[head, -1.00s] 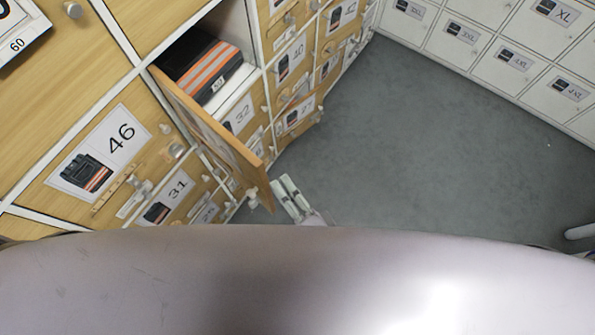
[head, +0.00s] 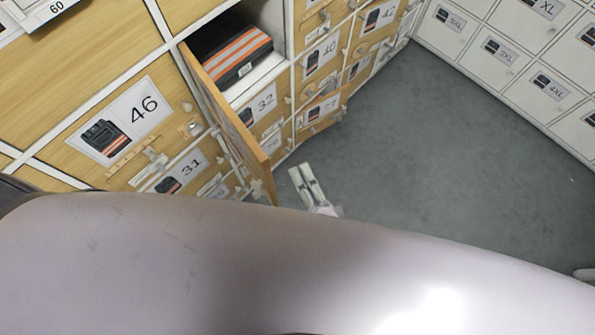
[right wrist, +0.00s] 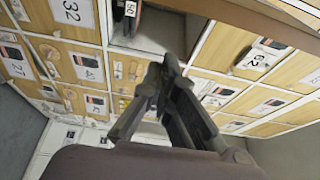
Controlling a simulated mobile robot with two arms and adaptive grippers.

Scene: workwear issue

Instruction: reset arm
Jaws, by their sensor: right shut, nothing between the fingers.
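My right gripper (head: 307,182) shows in the head view just beyond my large pale arm link, over the grey floor and to the right of an open locker door. Its fingers are together and empty. In the right wrist view the dark fingers (right wrist: 168,88) point toward the locker front, near an open compartment. My left gripper is not in view.
The wooden door (head: 228,125) stands open, sticking out close to the right gripper. Its compartment holds folded dark workwear with orange stripes (head: 232,58). Numbered lockers line the left; white lockers (head: 505,52) stand at the back right. The grey floor (head: 450,150) is clear.

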